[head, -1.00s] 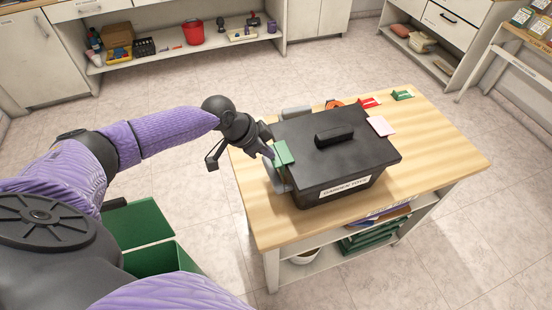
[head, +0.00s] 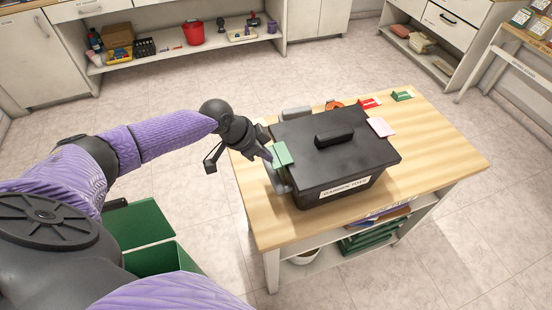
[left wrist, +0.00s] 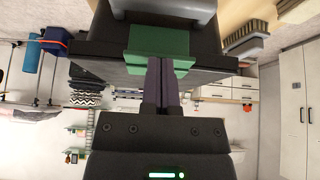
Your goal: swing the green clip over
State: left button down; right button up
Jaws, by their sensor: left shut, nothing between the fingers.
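The green clip (head: 282,154) sits at the left edge of the black lidded box (head: 342,178), on the lid's rim. In the left wrist view the green clip (left wrist: 160,48) is a flat plate with a lower lip, right at my fingertips. My left gripper (head: 270,154) is shut and empty. Its fingers (left wrist: 161,72) reach up to the clip and overlap its lower part; I cannot tell whether they touch. My right gripper is not in view.
The box stands on a wooden-topped table (head: 440,135). A grey object (head: 296,113) is behind the box. Red (head: 369,103) and green (head: 402,95) items lie at the far edge. The tabletop right of the box is clear.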

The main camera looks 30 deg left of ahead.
pick_arm(q)
jog(key=shift+s+a+f, duration=0.1)
jog(key=shift+s+f, duration=0.15)
jog(key=shift+f, duration=0.05)
dwell(0.7)
jog(key=shift+s+a+f, duration=0.25)
jog(key=shift+a, duration=0.1)
dwell(0.3)
